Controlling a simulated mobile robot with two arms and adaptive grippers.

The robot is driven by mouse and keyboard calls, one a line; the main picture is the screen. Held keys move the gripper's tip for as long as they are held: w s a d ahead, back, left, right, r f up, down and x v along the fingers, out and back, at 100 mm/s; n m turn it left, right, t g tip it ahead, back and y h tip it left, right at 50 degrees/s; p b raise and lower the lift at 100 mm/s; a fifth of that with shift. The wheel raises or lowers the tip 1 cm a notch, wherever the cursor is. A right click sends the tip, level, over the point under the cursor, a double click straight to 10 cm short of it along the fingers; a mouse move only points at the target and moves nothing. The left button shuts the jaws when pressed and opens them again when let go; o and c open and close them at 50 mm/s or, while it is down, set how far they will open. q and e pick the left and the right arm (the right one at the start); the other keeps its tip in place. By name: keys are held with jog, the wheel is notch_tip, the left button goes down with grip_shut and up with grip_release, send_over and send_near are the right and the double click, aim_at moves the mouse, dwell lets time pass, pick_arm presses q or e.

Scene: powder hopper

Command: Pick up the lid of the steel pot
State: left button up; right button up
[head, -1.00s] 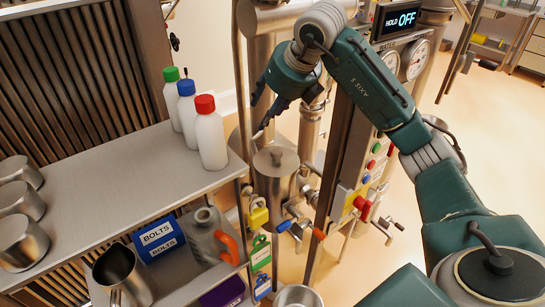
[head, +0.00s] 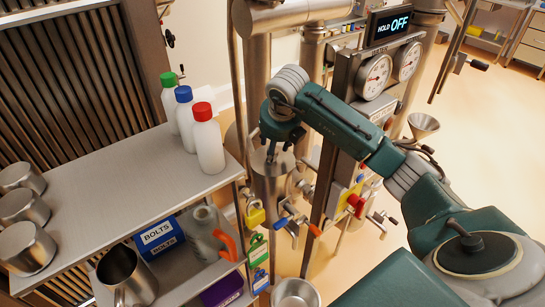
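My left gripper is out of view.
The steel shelf (head: 105,200) holds three bottles with green, blue and red caps near the pot. Steel cups stand at its left. A gauge panel (head: 375,75) and valves with coloured handles (head: 295,222) stand close right of the pot. Open floor lies farther right.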

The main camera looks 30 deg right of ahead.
jog(key=shift+w+d+f, duration=0.1)
jog(key=shift+w+f, duration=0.1)
jog(key=shift+f, duration=0.25)
grip_shut()
jog(key=shift+r, duration=0.15)
jog(key=shift+r, duration=0.3)
notch_tip(320, 180, up, 19)
jog(key=b, duration=0.2)
jog(key=shift+r, duration=0.2)
